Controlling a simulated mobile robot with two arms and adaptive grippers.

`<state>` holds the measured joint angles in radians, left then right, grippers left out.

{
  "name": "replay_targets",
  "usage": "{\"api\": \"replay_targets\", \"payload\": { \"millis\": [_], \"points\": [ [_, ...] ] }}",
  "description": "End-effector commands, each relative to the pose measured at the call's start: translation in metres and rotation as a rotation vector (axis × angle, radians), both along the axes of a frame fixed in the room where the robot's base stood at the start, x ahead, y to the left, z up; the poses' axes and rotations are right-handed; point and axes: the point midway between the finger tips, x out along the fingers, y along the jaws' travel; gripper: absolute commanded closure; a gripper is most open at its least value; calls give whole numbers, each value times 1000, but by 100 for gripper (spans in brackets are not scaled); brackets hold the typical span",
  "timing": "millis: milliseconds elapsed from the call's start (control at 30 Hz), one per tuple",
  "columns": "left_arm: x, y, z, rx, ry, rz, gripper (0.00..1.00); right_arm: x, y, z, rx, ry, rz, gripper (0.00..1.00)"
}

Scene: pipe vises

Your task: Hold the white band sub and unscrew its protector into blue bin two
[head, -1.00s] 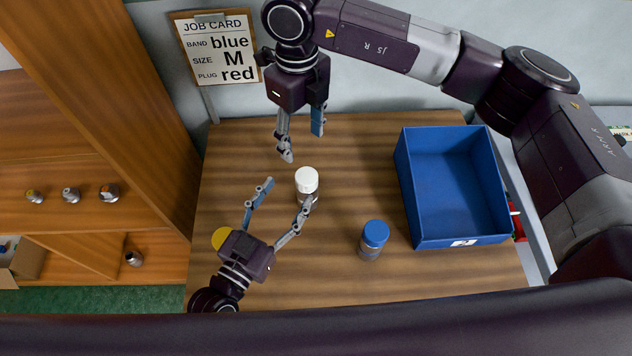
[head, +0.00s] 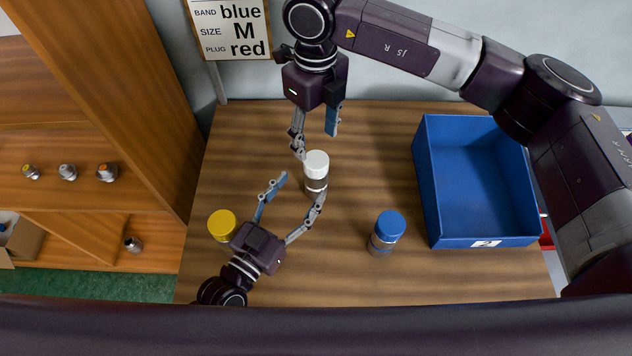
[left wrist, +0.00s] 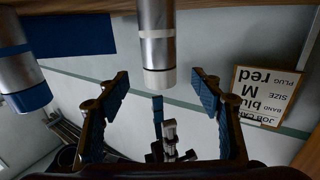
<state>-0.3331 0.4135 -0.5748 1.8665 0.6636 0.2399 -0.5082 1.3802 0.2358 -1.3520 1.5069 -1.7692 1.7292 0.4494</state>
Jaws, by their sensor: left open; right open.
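The white-capped sub (head: 316,185) stands upright on the table, a metal cylinder with a white protector (head: 316,161) on top. It also shows in the left wrist view (left wrist: 157,45), where it appears upside down. My left gripper (head: 299,190) is open below and left of it in the head view. Its fingertips lie either side of the sub's near side, apart from it. My right gripper (head: 316,145) is open, fingers pointing down, just behind the white protector; whether a finger touches it I cannot tell.
A blue-capped sub (head: 385,235) stands right of the white one. A yellow-capped sub (head: 222,226) stands beside my left gripper. A job card (head: 231,30) hangs behind the table. A wooden shelf (head: 90,130) holds small metal parts at the left.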

Motion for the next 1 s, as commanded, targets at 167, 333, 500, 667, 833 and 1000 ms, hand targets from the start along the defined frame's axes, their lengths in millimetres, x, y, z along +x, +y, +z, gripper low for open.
{"api": "replay_targets", "payload": {
  "millis": [167, 333, 500, 667, 833, 1000],
  "points": [
    [24, -14, 2, -4, -2, 1, 40, 0, 0, 1, 0, 0, 0, 46],
    [46, -27, 2, -3, -2, 1, 40, 0, 0, 1, 0, 0, 0, 46],
    [57, -34, 1, -1, 0, 0, 40, 0, 0, 1, 0, 0, 0, 46],
    [60, -36, 1, 0, 1, -1, 40, 0, 0, 1, 0, 0, 0, 46],
    [60, -36, 1, -1, 1, -1, 40, 0, 0, 1, 0, 0, 0, 46],
    [60, -36, 1, -1, 1, 0, 58, 0, 0, 1, 0, 0, 0, 46]
  ]
}}
